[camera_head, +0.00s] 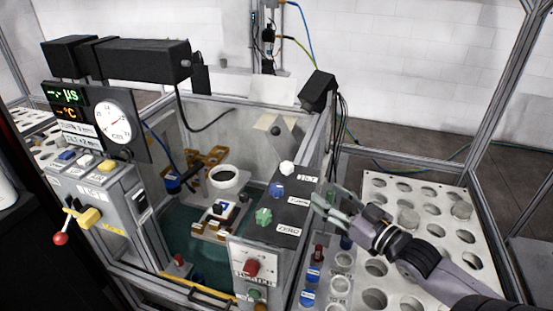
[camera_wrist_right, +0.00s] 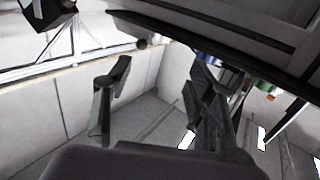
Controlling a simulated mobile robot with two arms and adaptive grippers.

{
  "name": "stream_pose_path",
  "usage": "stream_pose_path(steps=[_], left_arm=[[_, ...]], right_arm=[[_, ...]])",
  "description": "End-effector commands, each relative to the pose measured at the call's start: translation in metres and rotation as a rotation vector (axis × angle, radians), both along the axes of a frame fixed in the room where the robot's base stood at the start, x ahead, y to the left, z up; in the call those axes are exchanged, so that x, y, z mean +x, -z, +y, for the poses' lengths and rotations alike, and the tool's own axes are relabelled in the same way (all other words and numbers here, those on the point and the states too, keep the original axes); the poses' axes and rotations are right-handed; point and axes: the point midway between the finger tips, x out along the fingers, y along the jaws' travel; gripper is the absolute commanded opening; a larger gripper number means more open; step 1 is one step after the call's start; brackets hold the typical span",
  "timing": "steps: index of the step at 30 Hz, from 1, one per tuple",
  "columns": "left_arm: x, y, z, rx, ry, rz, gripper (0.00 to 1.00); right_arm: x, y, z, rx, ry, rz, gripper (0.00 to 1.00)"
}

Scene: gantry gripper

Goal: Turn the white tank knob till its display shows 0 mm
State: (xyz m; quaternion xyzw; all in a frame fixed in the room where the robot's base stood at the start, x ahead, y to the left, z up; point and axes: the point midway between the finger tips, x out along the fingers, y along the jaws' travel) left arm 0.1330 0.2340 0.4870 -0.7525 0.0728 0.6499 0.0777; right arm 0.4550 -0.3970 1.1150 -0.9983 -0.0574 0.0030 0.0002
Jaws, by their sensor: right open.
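The white knob (camera_head: 287,168) stands at the far end of a dark panel (camera_head: 297,202) on the tank's right rim. A small white readout (camera_head: 78,130) sits under the lit displays at the left; its text is too small to read surely. My right gripper (camera_head: 326,202) is open and empty, to the right of the panel and nearer the camera than the white knob, apart from it. In the right wrist view its two fingers (camera_wrist_right: 160,80) are spread with nothing between them. The white knob cannot be made out there. My left gripper is not in view.
A blue knob (camera_head: 277,189) and a green knob (camera_head: 264,216) stand on the same panel. A red knob (camera_head: 250,267) is on the front box. A rack with round holes (camera_head: 422,244) is at the right. A black box (camera_head: 317,90) overhangs the tank's back right corner.

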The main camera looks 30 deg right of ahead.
Motion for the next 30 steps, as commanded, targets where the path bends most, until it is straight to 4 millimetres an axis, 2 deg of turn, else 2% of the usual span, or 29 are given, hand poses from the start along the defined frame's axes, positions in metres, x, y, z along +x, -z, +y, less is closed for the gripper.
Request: stream_pose_path(steps=[2, 6, 10, 14, 18, 21, 25, 30], left_arm=[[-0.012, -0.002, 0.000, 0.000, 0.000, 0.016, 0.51], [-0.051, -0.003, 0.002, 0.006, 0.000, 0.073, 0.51], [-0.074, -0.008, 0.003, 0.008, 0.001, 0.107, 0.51], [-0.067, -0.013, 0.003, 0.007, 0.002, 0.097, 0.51], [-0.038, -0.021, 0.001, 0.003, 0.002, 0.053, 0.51], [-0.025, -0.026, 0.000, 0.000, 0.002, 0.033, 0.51], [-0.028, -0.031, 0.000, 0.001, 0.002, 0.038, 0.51], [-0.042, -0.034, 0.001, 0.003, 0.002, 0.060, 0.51]], right_arm=[[0.008, -0.002, 0.001, 0.001, 0.000, -0.003, 0.51], [0.028, -0.004, 0.003, 0.001, -0.001, -0.005, 0.51], [0.049, -0.004, 0.006, 0.000, 0.000, -0.004, 0.51], [0.071, -0.003, 0.008, 0.001, 0.001, -0.003, 0.51], [0.095, -0.003, 0.011, -0.001, 0.001, -0.002, 0.51], [0.113, -0.004, 0.013, -0.002, 0.000, -0.002, 0.51], [0.135, -0.003, 0.016, -0.001, 0.000, -0.001, 0.51], [0.157, -0.001, 0.018, 0.000, 0.000, 0.000, 0.51]])
